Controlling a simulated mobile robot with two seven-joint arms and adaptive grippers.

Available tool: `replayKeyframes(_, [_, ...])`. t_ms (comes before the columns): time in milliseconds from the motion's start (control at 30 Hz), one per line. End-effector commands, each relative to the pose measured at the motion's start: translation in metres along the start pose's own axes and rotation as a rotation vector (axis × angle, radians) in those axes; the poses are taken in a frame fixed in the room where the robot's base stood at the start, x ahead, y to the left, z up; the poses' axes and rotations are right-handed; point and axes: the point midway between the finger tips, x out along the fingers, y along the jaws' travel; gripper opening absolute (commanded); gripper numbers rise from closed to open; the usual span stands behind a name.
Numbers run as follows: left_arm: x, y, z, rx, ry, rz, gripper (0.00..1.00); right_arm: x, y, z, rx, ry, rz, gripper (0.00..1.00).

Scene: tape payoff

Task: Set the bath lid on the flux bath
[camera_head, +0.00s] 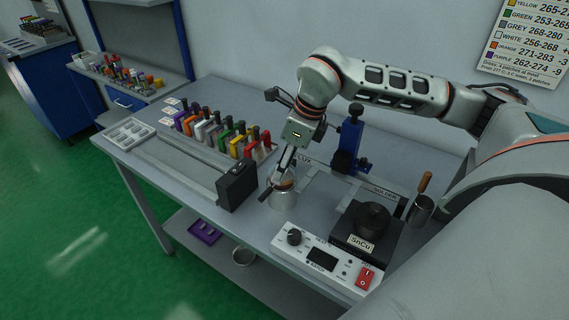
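A small metal cup (284,200), apparently the flux bath, stands on the bench near the partly covered flux label. A brownish round surface (286,183) shows at its mouth. I cannot tell whether it is flux or a lid. My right gripper (274,186) points down at the cup's mouth, with a dark fingertip at its left rim. Its fingers overlap the cup, and whether they hold anything is unclear. I cannot make out a separate bath lid for certain. My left gripper is out of view.
A black box (237,186) stands close left of the cup. A solder pot (371,223) marked SnCu and a control panel (322,256) are to the right. A blue stand (349,147) is behind. A cup (421,211) holds a wooden-handled tool. Several coloured holders (215,130) line the back left.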

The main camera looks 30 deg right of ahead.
Motion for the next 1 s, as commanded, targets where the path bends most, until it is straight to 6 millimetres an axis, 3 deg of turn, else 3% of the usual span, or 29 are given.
replayKeyframes(567, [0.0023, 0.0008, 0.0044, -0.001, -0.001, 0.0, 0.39, 0.0057, -0.0001, -0.0018, 0.0, 0.0, 0.0, 0.33])
replayKeyframes(600, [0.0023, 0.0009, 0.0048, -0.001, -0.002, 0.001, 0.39, 0.0059, -0.0001, -0.0018, 0.0, 0.0, 0.0, 0.5])
replayKeyframes(667, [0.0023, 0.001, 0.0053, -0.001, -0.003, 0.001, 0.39, 0.0055, -0.0001, -0.0017, 0.0, 0.0, 0.0, 0.66])
replayKeyframes(933, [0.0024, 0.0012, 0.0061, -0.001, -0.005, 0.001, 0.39, 0.0054, -0.0001, -0.0017, 0.0, 0.0, 0.0, 0.67])
replayKeyframes(1000, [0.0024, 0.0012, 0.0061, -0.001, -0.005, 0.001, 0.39, 0.0054, -0.0001, -0.0017, 0.0, 0.0, 0.0, 0.84])
